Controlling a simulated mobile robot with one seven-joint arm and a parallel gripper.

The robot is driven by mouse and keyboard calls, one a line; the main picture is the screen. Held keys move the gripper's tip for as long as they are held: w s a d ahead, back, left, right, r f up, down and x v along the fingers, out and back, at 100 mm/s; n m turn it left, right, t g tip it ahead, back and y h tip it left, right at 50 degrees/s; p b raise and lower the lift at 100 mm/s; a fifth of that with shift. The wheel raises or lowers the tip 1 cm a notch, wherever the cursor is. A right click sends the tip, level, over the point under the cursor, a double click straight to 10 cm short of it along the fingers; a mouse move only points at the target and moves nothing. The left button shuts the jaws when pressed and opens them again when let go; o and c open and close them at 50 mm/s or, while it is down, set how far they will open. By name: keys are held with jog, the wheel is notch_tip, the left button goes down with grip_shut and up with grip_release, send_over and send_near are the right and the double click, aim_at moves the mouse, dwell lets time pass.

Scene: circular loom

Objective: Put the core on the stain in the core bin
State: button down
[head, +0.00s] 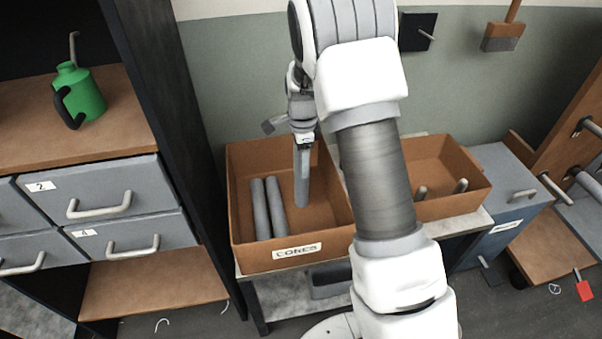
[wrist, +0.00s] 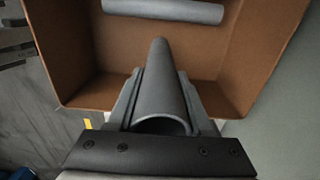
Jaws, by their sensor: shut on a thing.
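My gripper (head: 303,143) is above the core bin, shut on a grey tubular core (head: 302,178). The core hangs down from the jaws into the bin's space; whether its lower end touches the floor cannot be told. In the wrist view the held core (wrist: 161,85) points away between the two fingers (wrist: 160,108). The core bin (head: 262,254) is a brown open box labelled CORES. Two grey cores (head: 260,209) lie side by side in its left part. One lying core (wrist: 165,11) shows at the top of the wrist view. No stain shows.
A second brown bin (head: 470,201) with short grey pieces stands to the right, partly behind my arm. A drawer cabinet with a green oil can (head: 80,92) is at left. A blue-grey box (head: 508,222) is at right. A red tag (head: 585,290) lies on the floor.

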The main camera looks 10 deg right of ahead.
jog(key=shift+f, duration=1.6)
jog(key=shift+c, duration=1.5)
grip_release()
